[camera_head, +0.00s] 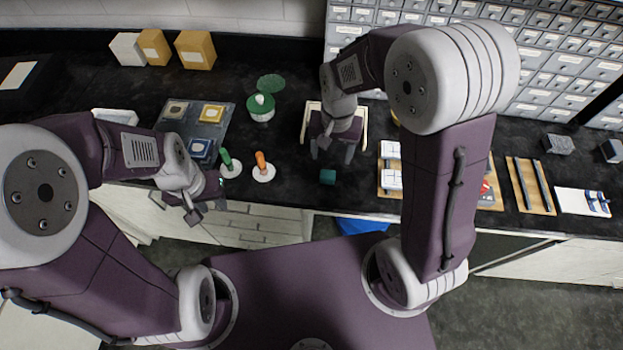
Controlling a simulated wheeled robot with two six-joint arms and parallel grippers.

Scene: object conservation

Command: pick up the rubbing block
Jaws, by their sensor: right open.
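A small dark green block (328,177) lies on the black counter near its front edge. It looks like the rubbing block, though I cannot be certain from this view. My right gripper (332,153) is open and empty, with its fingers pointing down just behind the block, in front of a pale wooden frame (362,128). My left gripper (207,211) is at the counter's front edge, left of the block. Its fingers look apart with nothing between them.
A green-handled stamp (228,163) and an orange-handled stamp (262,167) stand left of the block. A dark tray (176,125) with several tiles is behind them. A green lidded jar (261,107) stands further back. Wooden boards (531,187) lie right. The counter around the block is clear.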

